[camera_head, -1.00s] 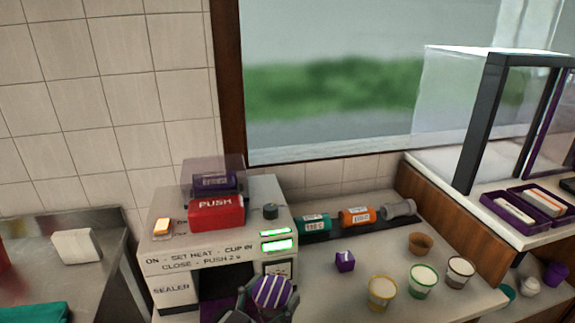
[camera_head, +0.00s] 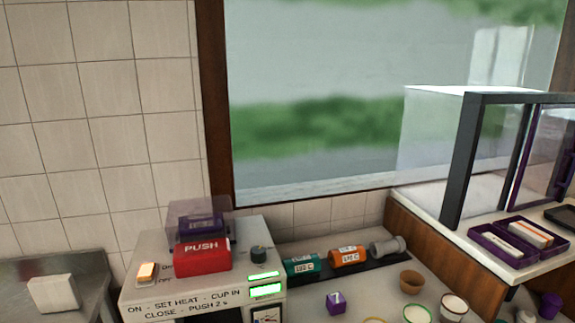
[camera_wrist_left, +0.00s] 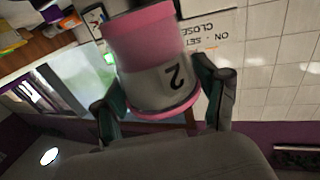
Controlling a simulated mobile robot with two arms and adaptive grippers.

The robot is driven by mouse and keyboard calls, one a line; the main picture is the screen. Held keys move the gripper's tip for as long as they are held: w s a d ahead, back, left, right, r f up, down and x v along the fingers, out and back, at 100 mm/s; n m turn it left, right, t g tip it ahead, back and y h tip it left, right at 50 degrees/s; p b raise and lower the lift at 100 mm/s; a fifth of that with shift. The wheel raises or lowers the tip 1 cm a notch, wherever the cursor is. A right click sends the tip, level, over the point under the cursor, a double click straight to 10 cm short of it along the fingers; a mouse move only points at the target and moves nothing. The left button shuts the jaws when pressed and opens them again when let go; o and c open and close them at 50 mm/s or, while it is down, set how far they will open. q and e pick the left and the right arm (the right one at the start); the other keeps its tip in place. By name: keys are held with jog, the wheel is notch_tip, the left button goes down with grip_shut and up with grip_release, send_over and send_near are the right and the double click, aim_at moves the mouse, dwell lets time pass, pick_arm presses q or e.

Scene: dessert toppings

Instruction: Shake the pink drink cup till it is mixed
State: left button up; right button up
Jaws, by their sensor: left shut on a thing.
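The pink drink cup (camera_wrist_left: 150,58) shows in the left wrist view, with pink bands at both ends and a pale middle marked "2". My left gripper (camera_wrist_left: 163,100) is shut on it, with a dark finger on each side of the cup. The cup appears upside down or strongly tilted in that view, and its contents cannot be seen. In the head view neither the cup nor my left gripper shows now. My right gripper is in no view.
The sealer (camera_head: 190,300) with its red PUSH block (camera_head: 202,257) stands at lower left. Several cups (camera_head: 418,313) stand at lower right. A clear-sided case (camera_head: 470,150) stands at right.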

pick_arm(q)
notch_tip(320, 180, down, 5)
jog(key=shift+s+r, duration=0.1)
jog(key=shift+r, duration=0.1)
notch_tip(320, 180, up, 5)
jog(key=shift+r, duration=0.1)
notch_tip(320, 180, down, 5)
jog(key=shift+r, duration=0.1)
notch_tip(320, 180, up, 4)
jog(key=shift+r, duration=0.2)
jog(key=shift+r, duration=0.1)
dwell(0.9)
